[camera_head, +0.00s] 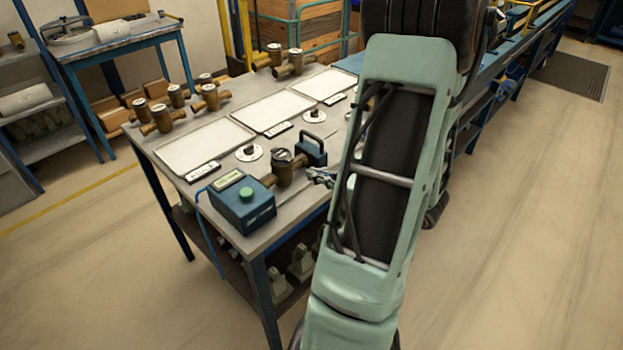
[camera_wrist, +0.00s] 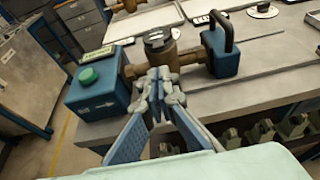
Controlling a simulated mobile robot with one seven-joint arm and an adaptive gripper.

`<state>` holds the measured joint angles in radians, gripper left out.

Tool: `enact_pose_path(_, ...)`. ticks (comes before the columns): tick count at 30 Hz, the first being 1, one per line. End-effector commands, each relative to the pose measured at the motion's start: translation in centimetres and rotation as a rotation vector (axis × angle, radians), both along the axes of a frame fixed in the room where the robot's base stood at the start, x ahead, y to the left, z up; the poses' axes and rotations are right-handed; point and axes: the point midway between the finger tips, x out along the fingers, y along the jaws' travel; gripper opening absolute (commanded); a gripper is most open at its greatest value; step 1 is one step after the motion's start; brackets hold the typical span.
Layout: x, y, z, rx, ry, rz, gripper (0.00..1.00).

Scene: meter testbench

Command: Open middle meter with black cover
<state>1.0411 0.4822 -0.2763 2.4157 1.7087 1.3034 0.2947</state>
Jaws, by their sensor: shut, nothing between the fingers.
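The middle meter (camera_head: 284,160) is a brass body with a black cover, clamped between a blue box with a green button (camera_head: 243,198) and a blue block with a handle (camera_head: 312,150) at the bench's front edge. In the head view my gripper (camera_head: 320,176) is small, to the right of the meter.
Several brass meters (camera_head: 175,96) stand along the bench's far left. Three white trays (camera_head: 205,146) lie in a row, with small round fixtures (camera_head: 249,153) and label displays before them. Grey parts (camera_head: 301,262) sit on the shelf below.

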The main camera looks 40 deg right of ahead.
Motion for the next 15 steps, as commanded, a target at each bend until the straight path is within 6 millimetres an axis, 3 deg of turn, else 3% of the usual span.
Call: enact_pose_path(15,2.3,0.3,-1.0,-0.003,0.002,0.006,0.0)
